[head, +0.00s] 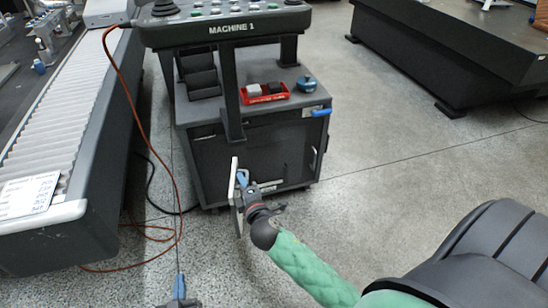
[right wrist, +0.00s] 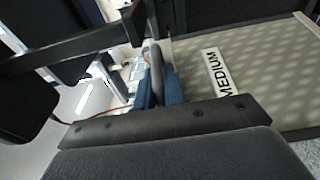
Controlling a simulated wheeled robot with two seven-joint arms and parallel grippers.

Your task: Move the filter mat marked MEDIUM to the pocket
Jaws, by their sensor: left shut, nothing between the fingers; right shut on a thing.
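The filter mat marked MEDIUM (right wrist: 265,85) is a pale, dotted panel with a white label in the right wrist view. In the head view the mat (head: 234,185) shows nearly edge-on, upright in front of the machine cart. My right gripper (head: 243,181) is shut on it, and its blue fingers (right wrist: 158,84) close around a grey rounded part beside the panel. My left gripper (head: 180,291) is low at the bottom edge of the head view, shut and empty, apart from the mat. I cannot make out which place is the pocket.
The cart (head: 250,117) marked MACHINE 1 carries a dark stepped rack (head: 198,75), a red tray (head: 264,94) and a blue round object (head: 306,84). A roller conveyor (head: 75,110) stands at left, with an orange cable (head: 166,160) hanging beside it.

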